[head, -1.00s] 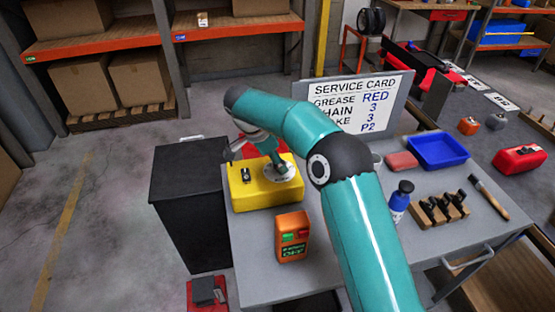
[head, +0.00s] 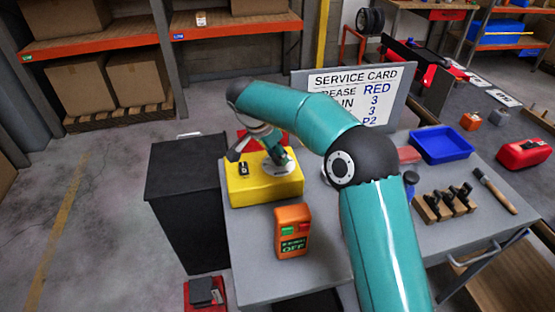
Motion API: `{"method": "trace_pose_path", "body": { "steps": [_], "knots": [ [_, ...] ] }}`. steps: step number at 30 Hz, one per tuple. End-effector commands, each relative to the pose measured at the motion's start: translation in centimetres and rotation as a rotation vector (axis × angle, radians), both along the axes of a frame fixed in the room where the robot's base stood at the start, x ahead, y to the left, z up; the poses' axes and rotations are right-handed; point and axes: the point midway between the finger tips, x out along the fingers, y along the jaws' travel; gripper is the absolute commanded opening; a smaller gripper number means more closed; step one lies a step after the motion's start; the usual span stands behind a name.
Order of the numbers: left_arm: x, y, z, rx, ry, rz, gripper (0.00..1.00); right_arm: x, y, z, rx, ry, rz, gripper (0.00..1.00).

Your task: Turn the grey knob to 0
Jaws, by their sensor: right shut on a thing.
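A yellow box (head: 255,192) stands on the grey cart top. It carries a pale round dial plate (head: 290,172) on its right part and a small black switch (head: 243,170) on its left part. My right gripper (head: 277,158) points down at the dial and is shut on the knob there. The grey knob is mostly hidden by the gripper, and I cannot read its setting. My left gripper is not in view.
An orange handheld box (head: 291,232) reading OFF stands in front of the yellow box. A service card (head: 350,80) stands behind my arm. A blue tray (head: 440,147), a wooden tool block (head: 443,205) and a brush (head: 495,190) are at right.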

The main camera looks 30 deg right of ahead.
Motion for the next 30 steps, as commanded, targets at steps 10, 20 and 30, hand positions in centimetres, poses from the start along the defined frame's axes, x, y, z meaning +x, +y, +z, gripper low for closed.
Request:
{"method": "trace_pose_path", "body": {
  "steps": [10,20,30],
  "knots": [
    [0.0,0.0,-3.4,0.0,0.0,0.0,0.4,-0.3,-0.1,-0.3,0.002,-0.003,0.327,0.04],
    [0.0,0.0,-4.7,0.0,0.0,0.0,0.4,-0.5,-0.3,-0.1,0.003,-0.002,0.639,0.04],
    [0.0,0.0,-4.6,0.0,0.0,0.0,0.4,-0.6,-0.5,0.0,0.005,0.001,0.915,0.04]
  ]
}}
